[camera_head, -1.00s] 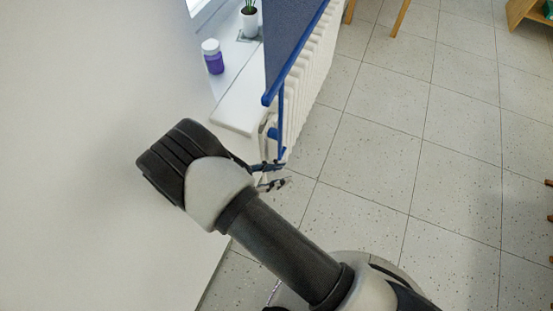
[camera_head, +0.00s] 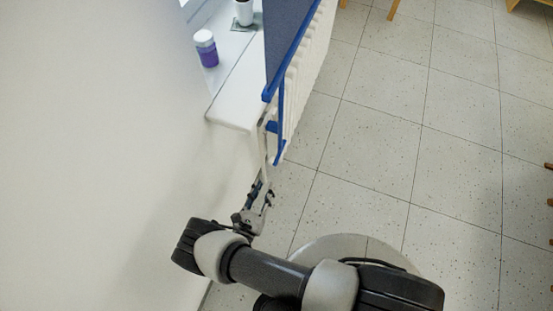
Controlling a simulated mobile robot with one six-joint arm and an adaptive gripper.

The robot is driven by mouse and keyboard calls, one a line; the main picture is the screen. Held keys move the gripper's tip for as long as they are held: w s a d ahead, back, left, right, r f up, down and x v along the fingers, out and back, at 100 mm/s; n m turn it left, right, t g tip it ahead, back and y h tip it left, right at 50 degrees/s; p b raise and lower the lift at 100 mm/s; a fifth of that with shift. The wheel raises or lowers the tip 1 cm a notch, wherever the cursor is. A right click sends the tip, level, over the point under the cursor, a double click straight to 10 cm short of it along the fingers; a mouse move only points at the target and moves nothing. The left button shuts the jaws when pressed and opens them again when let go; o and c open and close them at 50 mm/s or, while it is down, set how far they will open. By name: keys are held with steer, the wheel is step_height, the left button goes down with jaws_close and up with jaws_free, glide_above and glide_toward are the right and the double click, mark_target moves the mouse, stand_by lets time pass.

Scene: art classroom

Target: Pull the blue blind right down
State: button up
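The blue blind (camera_head: 284,32) hangs at the top centre in the head view, with a bright blue bar (camera_head: 291,62) along its lower edge. A thin blue pull (camera_head: 281,125) hangs down from the near end of this bar and ends in a short crosspiece (camera_head: 279,160). My gripper (camera_head: 264,187) is below and slightly left of that crosspiece in the picture, apart from it. Its small fingers look spread, with nothing between them. The upper part of the blind is outside the view.
A white windowsill (camera_head: 236,104) holds a purple jar with a white lid (camera_head: 207,48) and a white pot (camera_head: 244,12). A plain wall (camera_head: 100,150) fills the left. The tiled floor (camera_head: 400,130) at right is mostly clear.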

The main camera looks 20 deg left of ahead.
mark_target(279, 154)
steer(key=w, duration=0.4)
steer(key=w+b, duration=0.1)
steer(key=w, duration=0.3)
steer(key=w+d, duration=0.1)
steer(key=w, duration=0.3)
steer(key=shift+w+b, duration=0.3)
steer(key=shift+b, duration=0.1)
steer(key=shift+c, duration=0.5)
jaws_close()
steer(key=shift+a, duration=0.1)
